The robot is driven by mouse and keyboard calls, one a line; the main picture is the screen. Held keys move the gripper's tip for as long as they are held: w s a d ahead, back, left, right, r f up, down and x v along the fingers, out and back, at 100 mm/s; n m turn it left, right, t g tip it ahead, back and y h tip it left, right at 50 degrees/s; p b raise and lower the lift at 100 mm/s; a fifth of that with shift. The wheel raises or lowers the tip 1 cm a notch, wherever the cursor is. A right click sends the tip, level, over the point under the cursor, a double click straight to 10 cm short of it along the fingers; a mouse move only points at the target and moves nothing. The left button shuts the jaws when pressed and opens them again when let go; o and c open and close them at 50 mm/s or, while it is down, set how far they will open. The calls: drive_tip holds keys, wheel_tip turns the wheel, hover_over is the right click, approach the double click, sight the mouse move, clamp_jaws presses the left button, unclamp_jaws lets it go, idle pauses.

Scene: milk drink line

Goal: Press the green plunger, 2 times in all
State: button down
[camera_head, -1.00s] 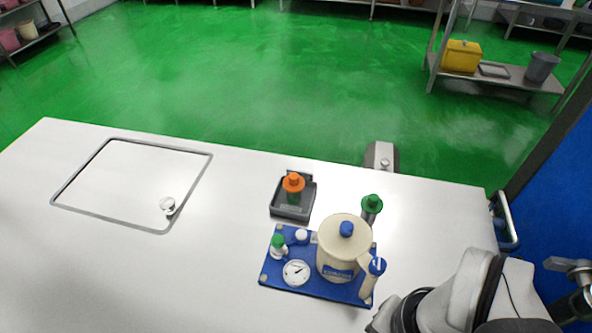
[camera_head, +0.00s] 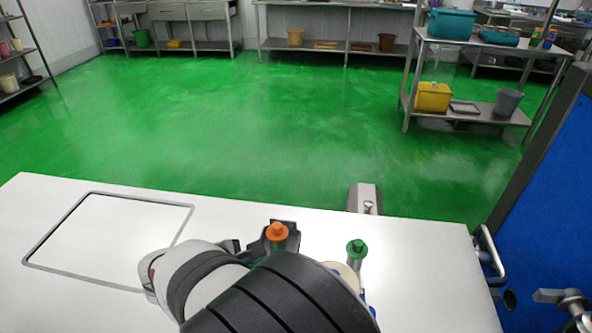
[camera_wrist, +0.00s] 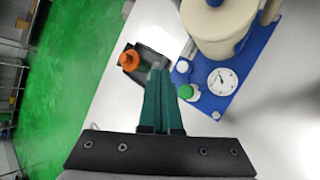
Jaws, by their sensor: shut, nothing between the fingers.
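A green-capped plunger (camera_head: 357,248) on a grey shaft stands upright at the right of the table in the head view. My arm hides its lower surroundings. In the head view my arm covers most of the board, and the fingertips cannot be made out.
A cream pot (camera_wrist: 215,25) and a white dial (camera_wrist: 221,81) are on the blue board. A framed panel (camera_head: 110,235) lies at the table's left. The table's (camera_head: 435,265) right side is clear.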

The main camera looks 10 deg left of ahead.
drive_tip(key=shift+a+f+n, duration=0.2)
drive_tip(key=shift+a+n, duration=0.2)
drive_tip(key=shift+a, duration=0.4)
drive_tip(key=shift+f, duration=4.4)
drive_tip(key=shift+f, duration=0.15)
drive_tip(key=shift+f, duration=0.25)
drive_tip(key=shift+f, duration=1.1)
drive_tip(key=shift+r, duration=0.1)
drive_tip(key=shift+d+r, duration=0.1)
drive_tip(key=shift+r, duration=1.3)
